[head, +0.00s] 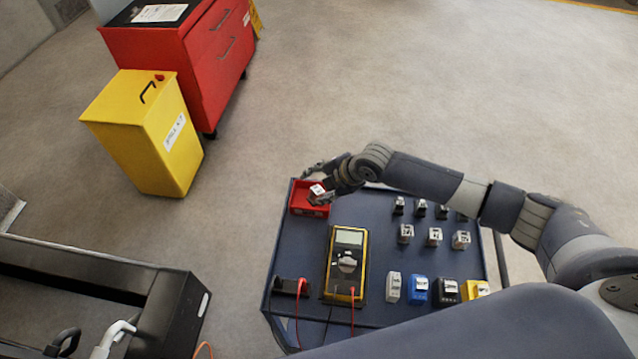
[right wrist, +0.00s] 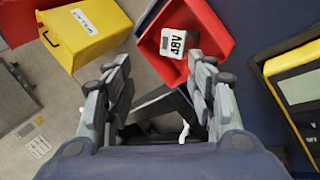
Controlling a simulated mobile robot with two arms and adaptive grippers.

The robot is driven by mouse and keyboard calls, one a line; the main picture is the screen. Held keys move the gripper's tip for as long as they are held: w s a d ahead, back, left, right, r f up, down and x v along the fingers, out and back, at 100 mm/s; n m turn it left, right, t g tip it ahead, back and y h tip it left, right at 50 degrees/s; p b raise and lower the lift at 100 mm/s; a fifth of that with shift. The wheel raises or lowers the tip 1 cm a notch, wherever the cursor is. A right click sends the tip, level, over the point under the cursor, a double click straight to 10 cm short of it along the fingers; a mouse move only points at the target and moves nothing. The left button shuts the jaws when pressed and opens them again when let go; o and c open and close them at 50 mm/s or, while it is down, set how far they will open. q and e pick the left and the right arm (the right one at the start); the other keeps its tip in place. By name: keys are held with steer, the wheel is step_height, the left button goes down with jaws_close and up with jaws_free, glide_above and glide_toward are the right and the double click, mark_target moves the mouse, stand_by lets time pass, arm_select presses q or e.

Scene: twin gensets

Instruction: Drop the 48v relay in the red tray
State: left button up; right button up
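The 48v relay (head: 317,189) is a small white block with a grey face. In the right wrist view the relay (right wrist: 176,43) shows its label within the outline of the red tray (right wrist: 211,27), beyond my fingertips. I cannot tell whether it rests on the tray's floor. The red tray (head: 300,209) sits at the far left corner of the blue cart top. My right gripper (head: 322,190) is over the tray; its fingers (right wrist: 160,75) are spread apart with nothing between them. My left gripper is not in view.
A yellow-framed multimeter (head: 346,262) lies near the tray on the cart top (head: 380,225). Several relays and coloured blocks stand in rows to the right. A yellow bin (head: 140,125) and a red cabinet (head: 195,55) stand on the floor at left. A black frame (head: 100,285) is at lower left.

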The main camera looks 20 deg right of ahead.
steer(key=shift+r, duration=0.1)
steer(key=v, duration=1.2)
